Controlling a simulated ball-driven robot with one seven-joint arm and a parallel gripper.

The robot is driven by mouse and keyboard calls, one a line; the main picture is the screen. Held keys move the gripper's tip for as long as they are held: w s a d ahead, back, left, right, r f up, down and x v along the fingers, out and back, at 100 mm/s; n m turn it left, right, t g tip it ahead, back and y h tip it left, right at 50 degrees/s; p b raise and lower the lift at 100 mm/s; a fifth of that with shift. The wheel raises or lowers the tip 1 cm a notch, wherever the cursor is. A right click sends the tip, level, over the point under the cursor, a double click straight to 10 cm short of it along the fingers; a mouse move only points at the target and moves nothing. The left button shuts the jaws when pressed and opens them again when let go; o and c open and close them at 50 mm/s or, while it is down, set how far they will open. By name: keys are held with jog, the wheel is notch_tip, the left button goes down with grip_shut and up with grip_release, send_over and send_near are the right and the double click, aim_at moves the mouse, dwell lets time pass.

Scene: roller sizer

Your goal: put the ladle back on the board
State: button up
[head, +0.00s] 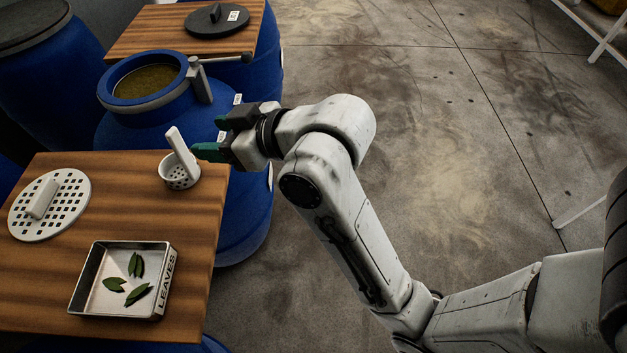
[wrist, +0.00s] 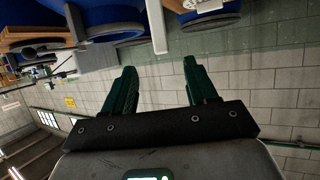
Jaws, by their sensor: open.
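The white ladle (head: 183,177) has a perforated cup and a flat handle. In the head view its cup rests near the right edge of the wooden board (head: 120,190), with the handle sticking up and leaning slightly left. My gripper (head: 213,138) is open and empty, just right of the handle. One green finger ends close to the handle; I cannot tell whether they touch. In the wrist view my gripper (wrist: 160,72) has its fingers apart with nothing between them. A white strip (wrist: 157,28) beyond the fingertips looks like the ladle's handle.
On the board are a white perforated lid (head: 68,205) and a metal tray labelled LEAVES (head: 95,300) with green leaves. Behind stands an open blue barrel (head: 150,128) with yellowish contents. A second board (head: 150,30) holds a dark lid (head: 215,22).

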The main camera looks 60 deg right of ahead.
jog(key=s+d+f+m+g+h, duration=0.1)
jog(key=s+d+f+g, duration=0.15)
jog(key=s+f, duration=0.5)
jog(key=s+d+f+m+g+h, duration=0.1)
jog(key=s+f+g, duration=0.3)
jog(key=f, duration=0.7)
jog(key=s+f+g, duration=0.2)
jog(key=s+f, duration=0.2)
jog(key=s, duration=0.2)
jog(key=s+d+f+m+g+h, duration=0.1)
jog(key=s+f+g, duration=0.2)
jog(key=s+f, duration=0.2)
jog(key=shift+s+d, duration=0.3)
jog(key=shift+s, duration=0.95)
